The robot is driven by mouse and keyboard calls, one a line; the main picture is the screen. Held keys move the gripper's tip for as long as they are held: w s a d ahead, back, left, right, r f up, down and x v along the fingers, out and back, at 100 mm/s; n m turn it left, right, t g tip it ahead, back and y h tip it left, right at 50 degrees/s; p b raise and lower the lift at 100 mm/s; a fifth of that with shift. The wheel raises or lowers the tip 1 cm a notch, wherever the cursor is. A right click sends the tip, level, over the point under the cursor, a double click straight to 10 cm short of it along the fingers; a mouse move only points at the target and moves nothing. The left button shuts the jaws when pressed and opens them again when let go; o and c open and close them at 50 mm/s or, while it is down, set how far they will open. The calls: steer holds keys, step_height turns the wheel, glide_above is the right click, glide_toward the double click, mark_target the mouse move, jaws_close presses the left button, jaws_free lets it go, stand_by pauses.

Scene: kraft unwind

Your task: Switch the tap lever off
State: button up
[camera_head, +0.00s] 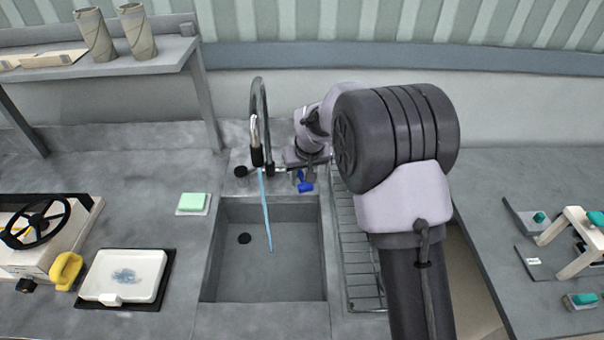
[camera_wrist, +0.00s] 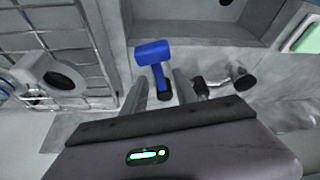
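The blue tap lever (camera_head: 305,182) is at the back right corner of the sink. The dark tap (camera_head: 259,120) arches over the sink, and a thin stream of water (camera_head: 265,212) runs from its spout. In the wrist view, the blue lever (camera_wrist: 153,53) has a wide head and a narrow stem. My gripper (camera_wrist: 161,82) has one finger on each side of the stem, with the fingers apart. The head of the lever lies just beyond the fingertips. I cannot tell whether either finger touches it. In the head view my arm hides most of the gripper.
The grey sink (camera_head: 210,265) is in front of the tap, with a wire drying rack (camera_head: 357,250) to its right. A green sponge (camera_head: 193,202) and a white tray (camera_head: 123,275) are to the left. In the wrist view, a white ring-shaped thing (camera_wrist: 58,80) is near the rack.

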jaws_close()
stand_by(1.4)
